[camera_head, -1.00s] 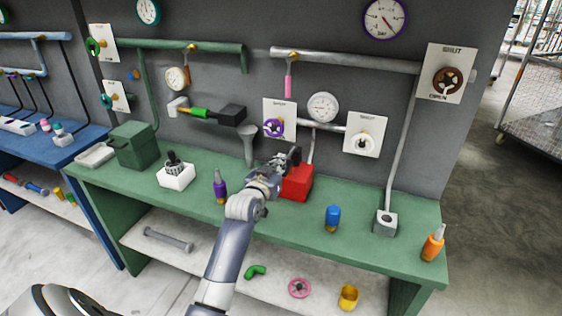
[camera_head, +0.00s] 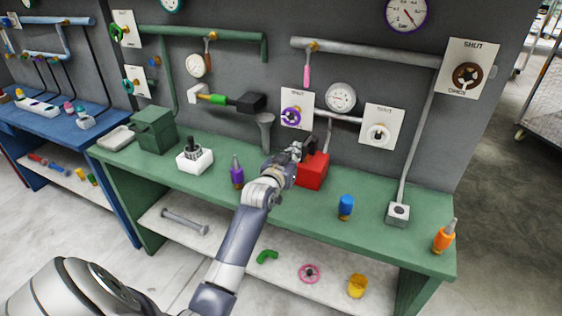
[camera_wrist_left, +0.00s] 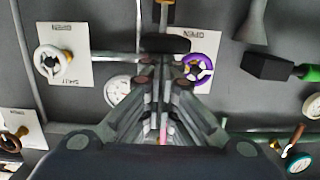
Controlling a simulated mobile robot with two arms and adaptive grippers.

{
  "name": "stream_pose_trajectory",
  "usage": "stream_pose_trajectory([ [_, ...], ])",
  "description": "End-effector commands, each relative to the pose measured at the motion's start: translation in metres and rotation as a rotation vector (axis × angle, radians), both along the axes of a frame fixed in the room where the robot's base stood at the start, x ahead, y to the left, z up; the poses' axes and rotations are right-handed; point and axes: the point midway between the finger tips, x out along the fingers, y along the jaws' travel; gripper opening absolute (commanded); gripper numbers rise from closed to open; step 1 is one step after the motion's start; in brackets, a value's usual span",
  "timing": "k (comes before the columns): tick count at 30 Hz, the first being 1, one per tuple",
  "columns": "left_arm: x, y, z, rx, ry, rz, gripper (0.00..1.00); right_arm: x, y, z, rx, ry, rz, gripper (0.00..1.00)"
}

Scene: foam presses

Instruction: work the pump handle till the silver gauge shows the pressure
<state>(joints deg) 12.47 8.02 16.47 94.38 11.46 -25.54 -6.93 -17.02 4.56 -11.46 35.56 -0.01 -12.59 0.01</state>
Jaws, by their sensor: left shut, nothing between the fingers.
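The pump is a red box (camera_head: 312,172) on the green bench in the head view, its top partly hidden by my left gripper (camera_head: 301,152). In the left wrist view, a dark bar on a brass-coloured rod, which looks like the pump handle (camera_wrist_left: 165,44), lies just beyond the tips of my left gripper (camera_wrist_left: 160,75). The fingers are shut with nothing between them; I cannot tell whether they touch the bar. The silver-rimmed gauge (camera_head: 340,97) hangs on the wall behind the pump; its reading is too small to tell. My right gripper is not in view.
A purple valve wheel (camera_head: 291,117) and a white valve wheel (camera_head: 378,134) flank the gauge. A grey funnel (camera_head: 265,125) is behind the gripper.

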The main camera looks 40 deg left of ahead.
Motion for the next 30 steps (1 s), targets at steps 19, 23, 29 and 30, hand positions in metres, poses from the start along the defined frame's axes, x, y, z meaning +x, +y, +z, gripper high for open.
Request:
stream_pose_trajectory([
  [19, -0.088, -0.021, 0.01, 0.002, -0.006, 0.0, 0.0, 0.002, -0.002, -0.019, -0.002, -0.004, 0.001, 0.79],
  [23, -0.094, -0.022, 0.011, 0.003, -0.007, 0.0, 0.0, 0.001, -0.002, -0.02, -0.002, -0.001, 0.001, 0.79],
  [29, -0.096, -0.023, 0.012, 0.002, -0.007, 0.0, 0.0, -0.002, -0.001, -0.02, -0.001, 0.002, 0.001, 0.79],
  [30, -0.096, -0.023, 0.012, 0.002, -0.007, 0.0, 0.0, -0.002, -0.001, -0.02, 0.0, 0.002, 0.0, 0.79],
])
